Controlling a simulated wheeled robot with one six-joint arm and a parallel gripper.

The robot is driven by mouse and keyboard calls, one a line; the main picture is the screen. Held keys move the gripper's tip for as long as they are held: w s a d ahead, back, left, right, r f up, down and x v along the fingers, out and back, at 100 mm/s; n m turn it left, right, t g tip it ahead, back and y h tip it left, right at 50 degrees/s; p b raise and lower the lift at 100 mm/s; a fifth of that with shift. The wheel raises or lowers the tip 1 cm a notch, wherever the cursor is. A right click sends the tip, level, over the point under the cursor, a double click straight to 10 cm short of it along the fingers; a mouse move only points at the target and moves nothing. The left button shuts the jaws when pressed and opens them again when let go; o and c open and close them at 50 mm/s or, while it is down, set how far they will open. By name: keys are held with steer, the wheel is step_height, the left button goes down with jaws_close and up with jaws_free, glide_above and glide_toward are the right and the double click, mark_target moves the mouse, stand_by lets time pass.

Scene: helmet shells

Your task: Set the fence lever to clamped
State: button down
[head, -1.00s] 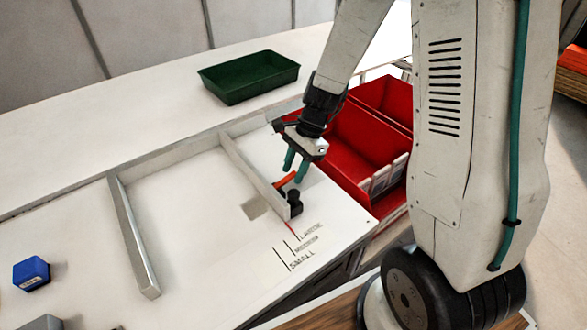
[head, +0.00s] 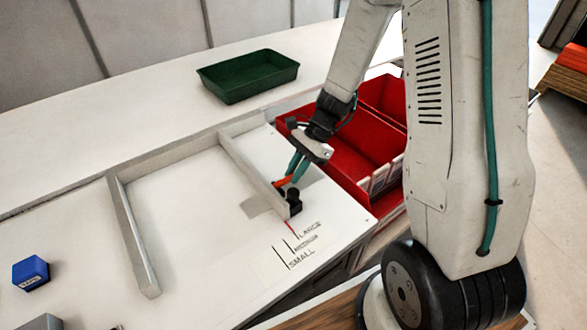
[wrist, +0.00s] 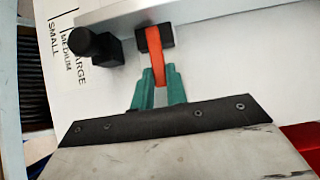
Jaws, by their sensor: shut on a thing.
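The fence lever is a small orange bar (wrist: 154,52) on a black mount at the near end of a pale fence rail (head: 250,172). In the head view the orange lever (head: 282,182) sits beside a black knob (head: 294,201). My gripper (head: 294,176) has teal fingers reaching down to the lever. In the wrist view my gripper (wrist: 160,80) is shut on the lever's free end, with a finger on each side. The lever's far end meets the black mount (wrist: 153,36). I cannot tell from these views whether the lever stands at clamped.
Size marks reading SMALL, MEDIUM and LARGE (head: 296,246) lie near the fence's end. A second rail (head: 135,240) stands to the left. A green tray (head: 248,77) is behind, red bins (head: 355,150) are right, and a blue block (head: 30,272) is at left.

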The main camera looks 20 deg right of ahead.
steer(key=c, duration=1.4)
jaws_free()
steer(key=s+v, duration=0.1)
steer(key=v, duration=0.6)
steer(key=shift+w+d+r, duration=0.25)
steer(key=shift+w+d, duration=0.05)
steer(key=shift+w, duration=0.2)
